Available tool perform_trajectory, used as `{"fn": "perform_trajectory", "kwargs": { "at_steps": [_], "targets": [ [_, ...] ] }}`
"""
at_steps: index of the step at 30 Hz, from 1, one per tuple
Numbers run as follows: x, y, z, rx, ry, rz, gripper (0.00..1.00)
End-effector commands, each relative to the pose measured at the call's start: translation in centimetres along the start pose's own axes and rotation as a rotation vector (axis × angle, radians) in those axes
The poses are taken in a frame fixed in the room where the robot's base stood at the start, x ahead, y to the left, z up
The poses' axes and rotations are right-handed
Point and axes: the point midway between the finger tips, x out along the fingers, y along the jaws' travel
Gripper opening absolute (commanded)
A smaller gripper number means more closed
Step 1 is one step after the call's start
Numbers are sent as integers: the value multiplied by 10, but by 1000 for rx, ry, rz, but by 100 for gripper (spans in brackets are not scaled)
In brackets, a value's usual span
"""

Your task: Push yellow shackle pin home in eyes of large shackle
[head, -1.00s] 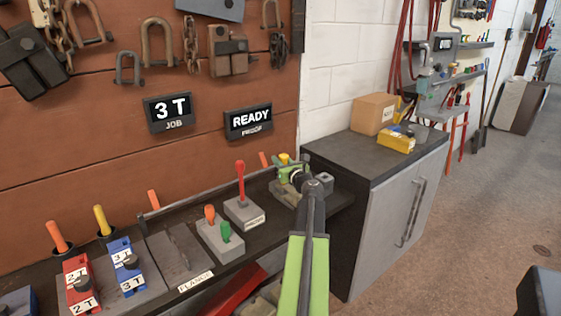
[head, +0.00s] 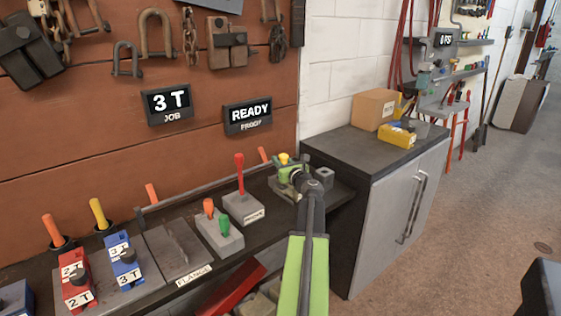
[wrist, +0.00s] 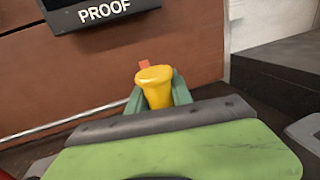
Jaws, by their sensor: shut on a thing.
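The yellow shackle pin (wrist: 155,88) stands upright in the wrist view, its broad head up, between two teal-green fingers. My gripper (head: 290,168) is shut on it, at the far right end of the bench shelf. The pin's yellow head (head: 284,158) also shows in the head view, just above the gripper. The pin's lower part is hidden behind a grey bar and green part in the wrist view. I cannot make out the large shackle or its eyes near the gripper, nor tell whether the pin touches it.
The shelf holds a block with a red lever (head: 240,180), a block with orange and green knobs (head: 219,229), and blue (head: 124,262) and red (head: 75,280) 3 T and 2 T blocks. A dark-topped cabinet (head: 345,148) stands close to the right. Signs (head: 247,118) hang behind.

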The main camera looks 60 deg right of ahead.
Motion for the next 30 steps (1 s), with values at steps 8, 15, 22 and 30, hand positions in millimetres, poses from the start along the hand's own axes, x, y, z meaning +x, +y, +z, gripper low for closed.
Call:
{"fn": "perform_trajectory", "kwargs": {
  "at_steps": [8, 15, 22, 30],
  "targets": [
    [0, 0, -8, 0, 0, 0, 0],
    [0, 0, -14, 0, 0, 0, 0],
    [0, 0, -20, 0, 0, 0, 0],
    [0, 0, -19, 0, 0, 0, 52]
  ]
}}
